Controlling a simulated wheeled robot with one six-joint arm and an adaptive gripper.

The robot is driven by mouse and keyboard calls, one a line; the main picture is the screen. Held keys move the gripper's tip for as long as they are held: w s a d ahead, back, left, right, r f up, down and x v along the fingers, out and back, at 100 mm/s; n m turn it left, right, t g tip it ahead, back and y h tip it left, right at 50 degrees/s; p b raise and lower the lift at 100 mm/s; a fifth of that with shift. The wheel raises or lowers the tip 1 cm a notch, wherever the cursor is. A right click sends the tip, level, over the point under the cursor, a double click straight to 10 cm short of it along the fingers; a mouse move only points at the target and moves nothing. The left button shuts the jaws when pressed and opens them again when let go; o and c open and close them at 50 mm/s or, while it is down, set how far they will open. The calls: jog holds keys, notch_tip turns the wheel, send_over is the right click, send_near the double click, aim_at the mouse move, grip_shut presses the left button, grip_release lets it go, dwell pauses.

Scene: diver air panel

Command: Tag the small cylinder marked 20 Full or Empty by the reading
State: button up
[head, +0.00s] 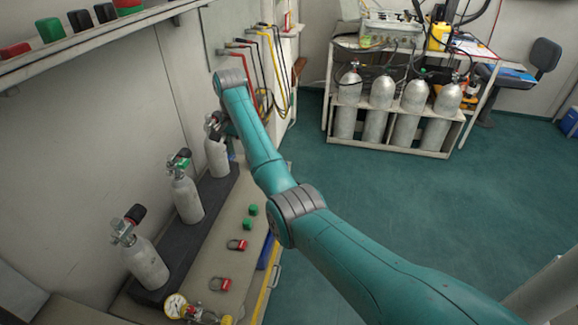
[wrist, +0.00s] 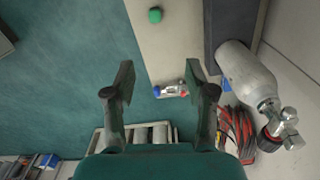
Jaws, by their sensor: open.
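Three small grey cylinders stand in a row on a dark strip along the bench in the head view: a near one (head: 148,264), a middle one (head: 188,202) and a far one (head: 217,157). No number is readable on them. Two green tags (head: 253,209) and two red tags (head: 237,244) lie on the bench. A round gauge with a brass fitting (head: 176,306) lies at the bench's near end. In the wrist view my gripper (wrist: 160,82) is open and empty. One cylinder (wrist: 247,78) is to its right, and a green tag (wrist: 155,15) lies above it.
A small red and blue fitting (wrist: 170,90) shows between my fingers at the bench end. Coiled red and black hoses (wrist: 236,130) lie beyond. A rack of larger cylinders (head: 398,142) stands across the open green floor. A wall shelf (head: 90,42) holds red and green blocks.

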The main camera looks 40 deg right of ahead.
jog(key=s+d+f+m, duration=0.1)
jog(key=s+d+f, duration=0.3)
jog(key=d, duration=0.2)
jog(key=s+d+f, duration=0.4)
jog(key=s+d, duration=0.1)
jog(key=d, duration=0.2)
jog(key=shift+m, duration=0.4)
